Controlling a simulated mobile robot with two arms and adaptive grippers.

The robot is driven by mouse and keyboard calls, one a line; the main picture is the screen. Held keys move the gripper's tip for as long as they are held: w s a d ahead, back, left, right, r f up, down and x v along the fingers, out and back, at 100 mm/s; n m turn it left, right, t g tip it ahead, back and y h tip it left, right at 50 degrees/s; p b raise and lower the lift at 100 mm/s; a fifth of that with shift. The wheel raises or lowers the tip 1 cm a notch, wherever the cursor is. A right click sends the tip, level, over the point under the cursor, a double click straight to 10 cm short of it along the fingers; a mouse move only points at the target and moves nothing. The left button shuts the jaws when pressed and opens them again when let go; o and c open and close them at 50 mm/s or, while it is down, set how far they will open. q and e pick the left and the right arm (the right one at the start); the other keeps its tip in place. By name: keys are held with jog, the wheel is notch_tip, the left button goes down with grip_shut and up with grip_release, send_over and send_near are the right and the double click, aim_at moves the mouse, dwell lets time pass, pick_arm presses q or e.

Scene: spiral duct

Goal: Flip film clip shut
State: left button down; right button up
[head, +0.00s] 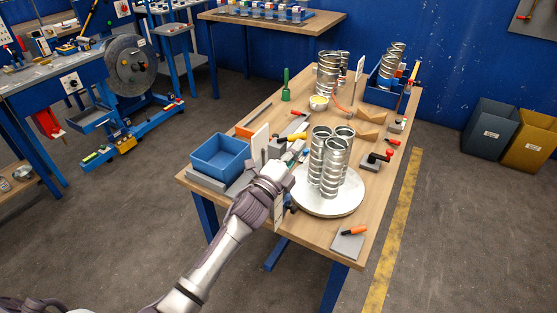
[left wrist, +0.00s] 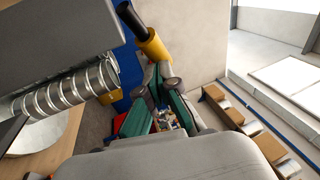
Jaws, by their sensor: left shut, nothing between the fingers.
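My left gripper (head: 288,163) reaches over the near left part of the wooden workbench (head: 225,184), just left of the upright spiral ducts (head: 335,165). In the left wrist view its shut fingers (left wrist: 163,80) have green inner faces and nothing between them. A yellow grip with a black end (left wrist: 146,36) shows just beyond the fingertips; I cannot tell whether they touch. I cannot make out the film clip for certain; the gripper and forearm cover part of the bench there. My right gripper is out of view.
The ducts stand on a round pale turntable (head: 325,203). A blue bin (head: 220,156) is left of the gripper. A red-handled clamp (head: 376,160) and an orange-handled tool (head: 353,230) lie right of the turntable. More ducts (head: 327,75) stand farther back.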

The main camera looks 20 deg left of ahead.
pick_arm(q)
jog(key=shift+w+d+b, duration=0.2)
jog(key=shift+w+b, duration=0.35)
jog(key=shift+w, duration=0.2)
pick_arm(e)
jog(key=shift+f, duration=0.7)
pick_arm(q)
jog(key=shift+r, duration=0.1)
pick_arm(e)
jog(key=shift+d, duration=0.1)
